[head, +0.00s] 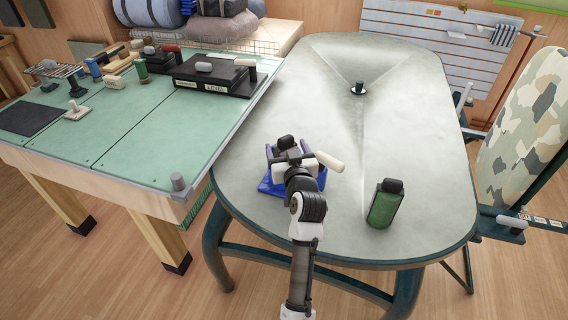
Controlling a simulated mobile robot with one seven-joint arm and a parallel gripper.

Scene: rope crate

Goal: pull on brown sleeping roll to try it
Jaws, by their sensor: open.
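No roll in the head view is clearly brown. The nearest match is a dark grey-brown bundle (222,7), cut by the top edge, among bulky rolls at the back left. My gripper (285,152) is over the near left part of the oval grey table (410,130), far from that bundle. It is open, though its fingertips are mostly hidden by my wrist. It is above or against a blue crate-like thing (268,187), and I cannot tell if they touch. A dark piece shows just beyond the gripper.
A green bottle-like thing (385,205) with a black top stands right of my arm. A black fitting (358,88) stands farther back. The green-topped workbench (150,125) at left holds tools and a black box (213,78). A camouflage board (525,130) stands at right.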

